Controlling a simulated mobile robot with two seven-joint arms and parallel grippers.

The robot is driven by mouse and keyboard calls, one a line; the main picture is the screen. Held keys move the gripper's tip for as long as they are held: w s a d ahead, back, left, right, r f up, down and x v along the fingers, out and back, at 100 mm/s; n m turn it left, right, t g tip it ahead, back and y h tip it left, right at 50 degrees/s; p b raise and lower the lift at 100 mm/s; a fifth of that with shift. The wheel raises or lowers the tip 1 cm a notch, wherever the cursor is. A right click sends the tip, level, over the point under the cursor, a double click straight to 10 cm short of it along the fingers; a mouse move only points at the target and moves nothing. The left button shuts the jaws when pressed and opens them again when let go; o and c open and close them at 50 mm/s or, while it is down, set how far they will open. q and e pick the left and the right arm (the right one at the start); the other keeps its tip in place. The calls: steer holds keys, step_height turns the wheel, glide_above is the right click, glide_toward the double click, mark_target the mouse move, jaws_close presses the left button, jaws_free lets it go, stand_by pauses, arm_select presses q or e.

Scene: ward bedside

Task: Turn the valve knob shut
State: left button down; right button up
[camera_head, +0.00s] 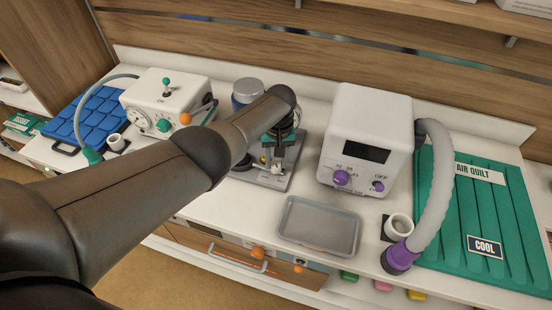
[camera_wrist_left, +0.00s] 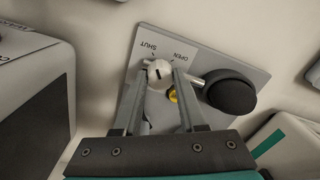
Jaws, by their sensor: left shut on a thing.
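The valve knob (camera_wrist_left: 159,73) is a pale round knob with a dark mark on its face, seen in the left wrist view. It stands on a grey plate (camera_wrist_left: 205,58) printed SHUT and OPEN. I cannot tell which word the mark points at. My left gripper (camera_wrist_left: 163,71) has one finger on each side of the knob and is shut on it. In the head view my left gripper (camera_head: 279,140) is over the grey plate (camera_head: 262,180), and my arm and gripper largely hide the knob. A dark rounded part and a small yellow part sit beside the knob.
A white device (camera_head: 366,140) with purple knobs stands right of the plate, and another white device (camera_head: 165,92) stands left. An empty grey tray (camera_head: 320,226) lies in front. A green quilt (camera_head: 490,205), a hose (camera_head: 437,180) and a blue pad (camera_head: 88,118) occupy the sides.

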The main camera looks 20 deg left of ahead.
arm_select(q)
steer(key=shift+n, duration=0.8)
steer(key=shift+w, duration=0.1)
steer(key=shift+c, duration=2.4)
jaws_free()
steer(key=shift+r+p, duration=0.5)
steer(key=shift+r, duration=0.05)
step_height(320, 180, up, 7)
steer(key=p, duration=0.3)
steer(key=shift+d+r+p, duration=0.1)
steer(key=shift+r+p, duration=0.1)
steer(key=shift+p, duration=0.1)
step_height(320, 180, up, 5)
glide_above(277, 163)
steer(key=shift+d+r+p, duration=0.15)
steer(key=shift+r+p, duration=0.2)
steer(key=shift+r, duration=0.55)
steer(key=shift+f, duration=0.1)
